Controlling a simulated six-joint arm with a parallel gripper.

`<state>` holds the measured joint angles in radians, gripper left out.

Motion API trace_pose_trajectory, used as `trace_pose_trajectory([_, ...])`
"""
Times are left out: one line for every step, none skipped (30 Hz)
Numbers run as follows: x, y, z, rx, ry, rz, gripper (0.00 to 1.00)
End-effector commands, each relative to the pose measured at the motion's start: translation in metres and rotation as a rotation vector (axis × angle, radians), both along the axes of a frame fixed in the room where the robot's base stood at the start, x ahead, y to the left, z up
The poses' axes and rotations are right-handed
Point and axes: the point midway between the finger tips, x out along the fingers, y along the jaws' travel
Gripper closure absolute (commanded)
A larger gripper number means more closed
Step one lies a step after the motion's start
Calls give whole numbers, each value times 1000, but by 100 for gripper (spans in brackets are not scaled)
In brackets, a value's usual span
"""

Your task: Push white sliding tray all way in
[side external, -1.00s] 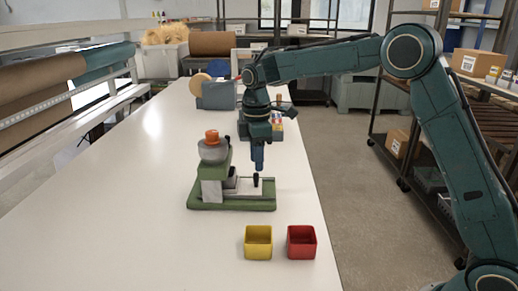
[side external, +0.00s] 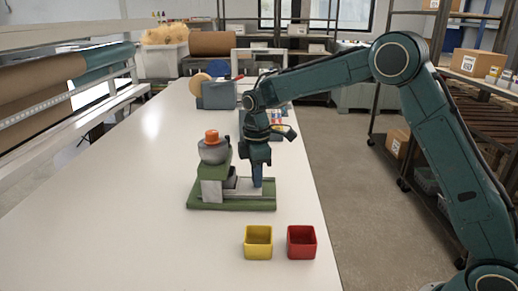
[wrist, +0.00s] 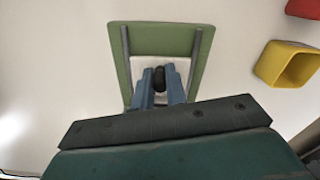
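The white sliding tray (wrist: 136,65) lies between two grey rails on a green base (wrist: 177,38); it also shows at the front of the green station (side external: 203,207) in the side view. A black knob (wrist: 159,78) stands up on the tray. My gripper (wrist: 160,72) is lowered over the tray, with one blue finger on each side of the knob. The fingers are close to the knob, but I cannot tell whether they touch it. In the side view my gripper (side external: 257,184) hides the knob.
A yellow box (side external: 258,243) and a red box (side external: 301,243) stand on the white table in front of the station. A grey rounded part with an orange cap (side external: 212,137) sits on top of the station, left of my gripper. The table's left side is clear.

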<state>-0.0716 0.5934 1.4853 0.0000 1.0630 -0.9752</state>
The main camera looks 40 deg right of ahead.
Motion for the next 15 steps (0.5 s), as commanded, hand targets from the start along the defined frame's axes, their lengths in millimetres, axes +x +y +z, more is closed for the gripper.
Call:
trace_pose_trajectory([0, 0, 0, 0, 0, 0, 100])
trace_pose_trajectory([0, 0, 0, 0, 0, 0, 100])
trace_pose_trajectory([0, 0, 0, 0, 0, 0, 100])
trace_pose_trajectory([0, 0, 0, 0, 0, 0, 100])
trace_pose_trajectory([0, 0, 0, 0, 0, 0, 100])
trace_pose_trajectory([0, 0, 0, 0, 0, 0, 100])
trace_pose_trajectory([0, 0, 0, 0, 0, 0, 100])
trace_pose_trajectory([1, 1, 0, 0, 0, 0, 100])
trace_pose_trajectory([2, 2, 0, 0, 0, 1, 100])
trace_pose_trajectory([4, 4, 0, 0, 0, 1, 100])
trace_pose_trajectory([5, 5, 0, 0, 0, 1, 100])
trace_pose_trajectory([7, 7, 0, 0, 0, 1, 100])
trace_pose_trajectory([9, 9, 1, -1, -1, 1, 100])
trace_pose_trajectory([10, 10, 0, 0, 0, 1, 100])
trace_pose_trajectory([11, 11, 0, 0, 0, 1, 100])
